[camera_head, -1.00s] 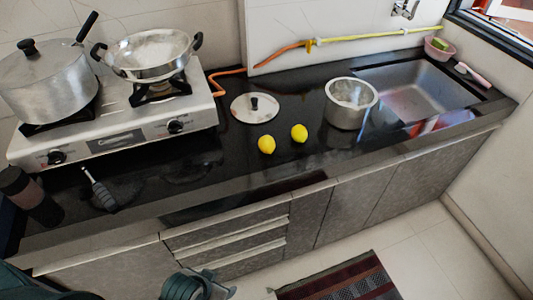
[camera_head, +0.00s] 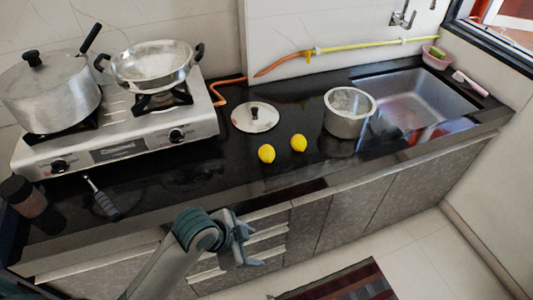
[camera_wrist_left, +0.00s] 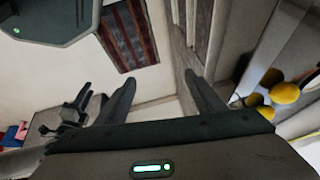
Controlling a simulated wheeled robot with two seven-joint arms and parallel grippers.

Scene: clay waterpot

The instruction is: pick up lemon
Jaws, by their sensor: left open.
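Two yellow lemons lie on the black counter, one at left (camera_head: 266,153) and one at right (camera_head: 299,143), a small gap apart. In the left wrist view, yellow lemon shapes (camera_wrist_left: 285,93) show at the right edge, with what may be reflections around them. My left gripper (camera_head: 252,242) is open and empty, in front of the drawers and below the counter edge, apart from the lemons. Its spread fingers (camera_wrist_left: 160,92) show in the wrist view with nothing between them. A dark shape at left there may be my right gripper; its jaws are unclear.
A lid (camera_head: 255,118) lies behind the lemons, and a steel pot (camera_head: 349,113) stands to their right, before the sink (camera_head: 420,97). A stove (camera_head: 115,140) with a pot and pan is at left. The counter's front edge lies between my gripper and the lemons.

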